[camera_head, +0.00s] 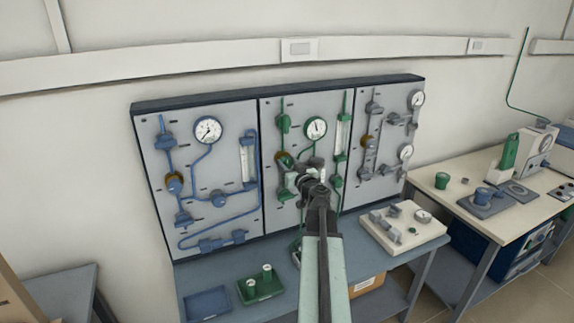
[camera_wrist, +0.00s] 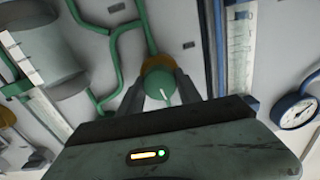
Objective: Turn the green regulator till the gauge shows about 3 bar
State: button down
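The green regulator (camera_head: 284,159) sits on the middle panel, a green knob with a brownish-yellow collar, partly behind my gripper in the head view. In the wrist view, the regulator knob (camera_wrist: 159,84) faces the camera with a white mark on its front. My gripper (camera_wrist: 161,88) has one finger on each side of the knob; I cannot tell whether both touch it. In the head view, my gripper (camera_head: 296,166) is right at the regulator. The round white gauge (camera_head: 316,128) is above and to the right of the regulator; its dial is too small to read.
A blue panel with its gauge (camera_head: 208,130) is on the left, and a grey panel (camera_head: 385,140) is on the right. Green pipes (camera_wrist: 108,60) and a flow tube (camera_head: 342,134) are close to my gripper. A blue-grey bench (camera_head: 350,240) runs below the panels.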

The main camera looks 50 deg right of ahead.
jog(key=c, duration=2.2)
grip_release()
jog(key=shift+m, duration=1.3)
jog(key=c, duration=2.2)
grip_release()
jog(key=c, duration=2.2)
grip_release()
jog(key=c, duration=0.8)
grip_release()
jog(key=v, duration=0.7)
jog(key=shift+s+a, duration=0.1)
jog(key=shift+s, duration=0.2)
